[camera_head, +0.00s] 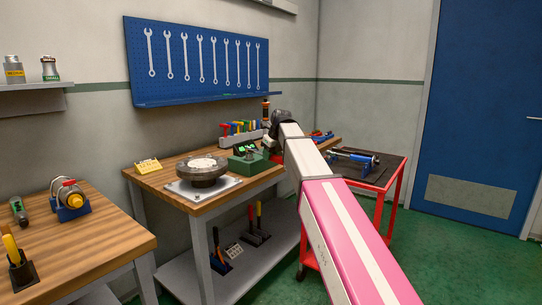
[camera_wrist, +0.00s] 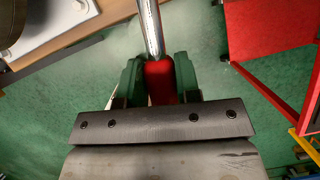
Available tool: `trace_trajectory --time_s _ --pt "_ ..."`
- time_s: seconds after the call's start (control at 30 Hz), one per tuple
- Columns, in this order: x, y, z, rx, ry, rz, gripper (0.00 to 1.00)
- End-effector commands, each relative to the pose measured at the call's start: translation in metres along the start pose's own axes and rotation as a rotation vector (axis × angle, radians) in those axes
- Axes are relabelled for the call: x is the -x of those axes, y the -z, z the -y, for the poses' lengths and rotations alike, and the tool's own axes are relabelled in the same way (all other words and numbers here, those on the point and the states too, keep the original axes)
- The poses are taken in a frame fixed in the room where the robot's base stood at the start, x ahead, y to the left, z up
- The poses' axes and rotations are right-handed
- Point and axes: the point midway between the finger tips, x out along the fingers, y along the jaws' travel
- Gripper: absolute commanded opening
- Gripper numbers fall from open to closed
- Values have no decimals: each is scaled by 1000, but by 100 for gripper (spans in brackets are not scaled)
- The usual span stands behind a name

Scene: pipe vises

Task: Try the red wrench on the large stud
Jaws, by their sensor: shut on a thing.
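My gripper (camera_wrist: 160,73) is shut on the red handle of a tool, the red wrench (camera_wrist: 150,27), in the wrist view. Its bright metal shaft runs up and out of the top of the picture, so its working end is hidden. A round dark flange with a pale top (camera_head: 203,168) stands on a white plate (camera_head: 228,186) on the middle workbench. I cannot make out the large stud. The wrist view shows part of the white plate (camera_wrist: 45,32) at upper left, apart from the wrench.
A rack of coloured-handled tools (camera_head: 240,129), a green device (camera_head: 247,158) and a yellow block (camera_head: 148,166) are on the bench (camera_head: 160,181). A red cart (camera_head: 392,195) stands at right. A blue board of wrenches (camera_head: 200,96) hangs behind. Green floor shows below the gripper.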

Motion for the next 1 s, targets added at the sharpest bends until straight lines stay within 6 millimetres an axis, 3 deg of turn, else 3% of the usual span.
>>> trace_trajectory --time_s 0.77,1.0 --pt "0 1 -8 -52 21 -4 0" --pt "-1 0 2 0 -3 -4 0"
